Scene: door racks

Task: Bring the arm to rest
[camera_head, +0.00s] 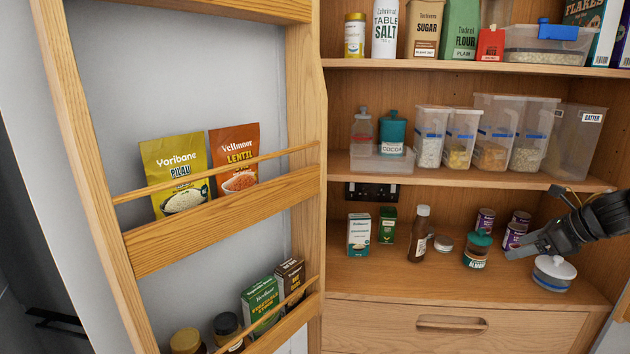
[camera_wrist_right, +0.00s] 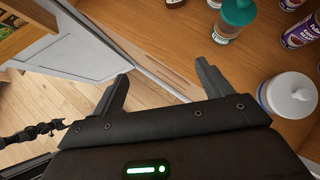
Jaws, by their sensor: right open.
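My right gripper (camera_head: 523,249) comes in from the right in the head view, over the front right of the cupboard's lower shelf. Its two fingers (camera_wrist_right: 160,88) stand wide apart in the right wrist view, with nothing between them. A white lidded pot with a blue band (camera_head: 554,273) stands just right of and below the fingertips; it also shows in the wrist view (camera_wrist_right: 289,98), beside the right finger. A jar with a teal lid (camera_head: 478,252) stands left of the gripper and also shows in the wrist view (camera_wrist_right: 234,19). My left gripper is out of view.
Purple cans (camera_head: 514,236) stand behind the gripper. A brown bottle (camera_head: 420,234) and small boxes (camera_head: 360,235) stand further left. The open door rack (camera_head: 222,223) holds packets on the left. A drawer (camera_head: 452,324) lies below. Shelf space in front of the bottle is bare.

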